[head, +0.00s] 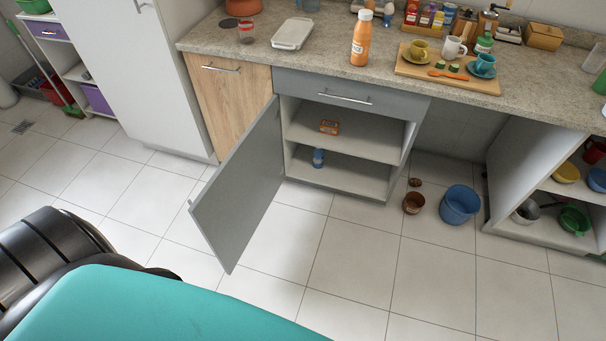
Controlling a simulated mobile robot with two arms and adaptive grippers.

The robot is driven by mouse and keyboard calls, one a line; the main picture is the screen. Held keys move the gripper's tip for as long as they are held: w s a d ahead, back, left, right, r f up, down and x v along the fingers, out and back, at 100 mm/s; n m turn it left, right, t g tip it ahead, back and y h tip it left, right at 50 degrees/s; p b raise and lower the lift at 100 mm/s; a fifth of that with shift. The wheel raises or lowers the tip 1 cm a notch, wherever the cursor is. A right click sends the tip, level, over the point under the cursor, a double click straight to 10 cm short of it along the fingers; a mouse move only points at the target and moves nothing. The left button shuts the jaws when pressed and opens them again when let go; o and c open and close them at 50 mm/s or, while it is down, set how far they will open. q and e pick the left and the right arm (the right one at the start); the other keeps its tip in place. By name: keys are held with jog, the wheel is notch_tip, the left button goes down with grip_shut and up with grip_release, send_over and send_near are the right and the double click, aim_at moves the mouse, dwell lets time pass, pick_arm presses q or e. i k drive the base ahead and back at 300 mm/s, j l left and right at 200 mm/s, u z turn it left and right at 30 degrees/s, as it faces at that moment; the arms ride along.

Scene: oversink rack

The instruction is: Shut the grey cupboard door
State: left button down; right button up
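The grey cupboard door (240,187) stands wide open in the head view. It is hinged at the left side of the grey cupboard (344,178) and swings out toward me over the floor tiles. Neither gripper is in view.
A blue bucket (459,205) and a brown pot (413,203) stand on the floor right of the cupboard. The worktop (335,62) holds an orange bottle (361,38) and a wooden board (411,70) with cups. The floor before the door is clear.

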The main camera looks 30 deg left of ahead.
aim_at(227, 211)
jog(key=j+z, duration=0.2)
jog(key=j, duration=0.45)
jog(key=j+z, duration=0.25)
jog(key=j, duration=0.45)
jog(key=k+j+z, duration=0.2)
jog(key=j, duration=1.1)
jog(key=k+j, duration=0.15)
jog(key=j, duration=1.15)
jog(key=k, duration=0.05)
